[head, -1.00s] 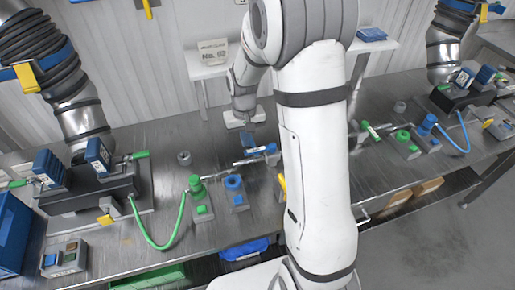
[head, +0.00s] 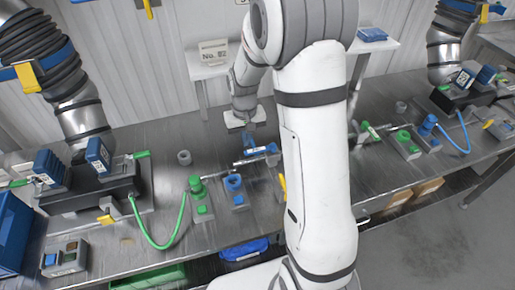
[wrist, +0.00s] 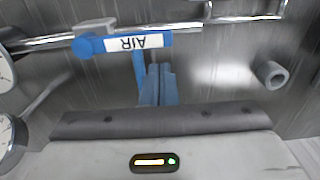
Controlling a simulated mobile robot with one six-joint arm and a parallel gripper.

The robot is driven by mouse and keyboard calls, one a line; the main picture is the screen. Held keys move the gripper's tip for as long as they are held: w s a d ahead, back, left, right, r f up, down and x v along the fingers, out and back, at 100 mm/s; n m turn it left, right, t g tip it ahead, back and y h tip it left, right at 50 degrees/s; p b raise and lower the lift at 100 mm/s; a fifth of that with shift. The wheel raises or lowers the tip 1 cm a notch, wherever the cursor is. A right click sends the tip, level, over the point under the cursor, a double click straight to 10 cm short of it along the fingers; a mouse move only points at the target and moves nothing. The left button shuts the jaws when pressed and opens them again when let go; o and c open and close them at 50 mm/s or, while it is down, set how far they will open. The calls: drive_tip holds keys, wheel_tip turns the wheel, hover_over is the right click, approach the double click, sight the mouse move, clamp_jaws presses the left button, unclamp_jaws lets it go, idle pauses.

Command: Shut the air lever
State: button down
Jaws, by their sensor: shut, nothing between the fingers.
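The air lever (wrist: 125,42) is a blue handle with a white AIR label, upside down in the wrist view. It lies roughly along a silver pipe (wrist: 190,28), with its round blue pivot end at the left. In the head view the lever (head: 260,150) is just left of my arm. My gripper (wrist: 160,72) has two blue fingers shut together and empty. The fingertips appear just below the lever's labelled part in the wrist view; I cannot tell whether they touch it. In the head view my gripper (head: 248,140) is beside the lever, small in the picture.
Two round gauges (wrist: 8,135) are at the wrist view's left edge. A grey ring (wrist: 271,74) stands on the metal bench to the right. In the head view, green (head: 197,188) and blue (head: 234,185) fittings stand in front of the lever. A green hose (head: 165,245) curves at left.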

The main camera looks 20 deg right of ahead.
idle(0.3)
drive_tip(key=shift+s, duration=1.1)
drive_tip(key=shift+s+b, duration=0.45)
drive_tip(key=shift+s, duration=0.7)
drive_tip(key=shift+s+d, duration=0.2)
drive_tip(key=shift+s, duration=0.35)
drive_tip(key=shift+s+d, duration=0.2)
drive_tip(key=shift+s, duration=0.4)
